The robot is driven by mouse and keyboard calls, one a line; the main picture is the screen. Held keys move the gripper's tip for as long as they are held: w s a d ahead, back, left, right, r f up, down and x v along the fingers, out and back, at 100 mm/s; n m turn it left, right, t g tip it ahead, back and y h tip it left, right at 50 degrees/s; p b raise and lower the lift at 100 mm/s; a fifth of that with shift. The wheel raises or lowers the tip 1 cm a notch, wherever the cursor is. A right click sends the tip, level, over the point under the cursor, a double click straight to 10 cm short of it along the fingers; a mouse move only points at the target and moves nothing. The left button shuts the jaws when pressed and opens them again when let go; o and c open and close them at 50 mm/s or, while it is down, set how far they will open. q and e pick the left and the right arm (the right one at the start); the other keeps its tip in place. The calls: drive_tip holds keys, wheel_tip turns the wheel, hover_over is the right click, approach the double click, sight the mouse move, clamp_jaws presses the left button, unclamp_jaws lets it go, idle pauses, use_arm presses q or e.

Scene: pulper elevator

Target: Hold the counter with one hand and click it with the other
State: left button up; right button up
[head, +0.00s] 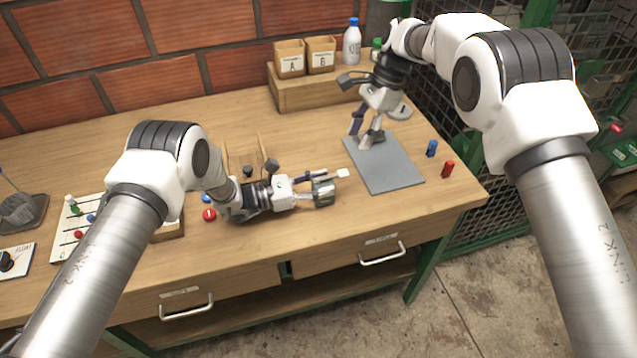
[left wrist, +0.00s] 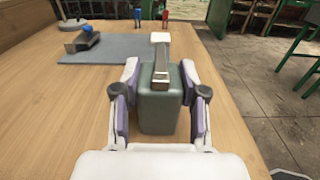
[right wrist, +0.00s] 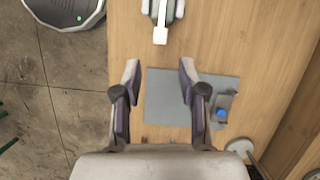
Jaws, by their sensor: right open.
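The counter (head: 324,194) is a grey-green box with a metal lever ending in a white tab. My left gripper (head: 314,187) has its fingers closed on both sides of it. In the left wrist view the counter (left wrist: 158,115) sits between the two finger pads, its lever pointing away from me. I cannot tell whether it touches the table. My right gripper (head: 364,138) is open and empty over the grey mat, pointing down. In the right wrist view its open fingers (right wrist: 158,80) frame the mat, and the counter's white tab (right wrist: 160,36) shows ahead, apart from them.
The grey mat (head: 400,178) lies at the table's right. A small grey block with a blue knob (right wrist: 222,113) is on it. Blue (head: 432,148) and red (head: 447,169) pegs stand beside the mat. Boxes A (head: 290,64) and B (head: 321,58) and a bottle (head: 352,45) stand behind.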

clamp_jaws()
idle(1.2)
